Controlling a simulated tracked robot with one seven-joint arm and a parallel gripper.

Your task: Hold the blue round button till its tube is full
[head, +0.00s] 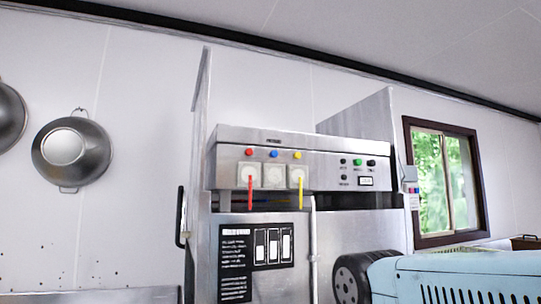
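The blue round button (274,153) is on the upper front of a steel machine (335,143), between a red button (249,152) and a yellow button (297,155). Each sits above a pale square plate. A thin red strip (250,193) hangs below the left plate and a yellow strip (300,193) below the right. No coloured strip shows below the middle plate (274,176). A black label (256,262) lower down bears three white upright bars. I cannot tell which part is the blue button's tube or how full it is. My gripper is not in view.
A dark round part and a light blue slotted casing, possibly mine, cover the lower right. A black handle (181,216) stands at the machine's left. A steel colander (71,153) hangs on the left wall. A window (444,182) is at right. Nothing blocks the view of the buttons.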

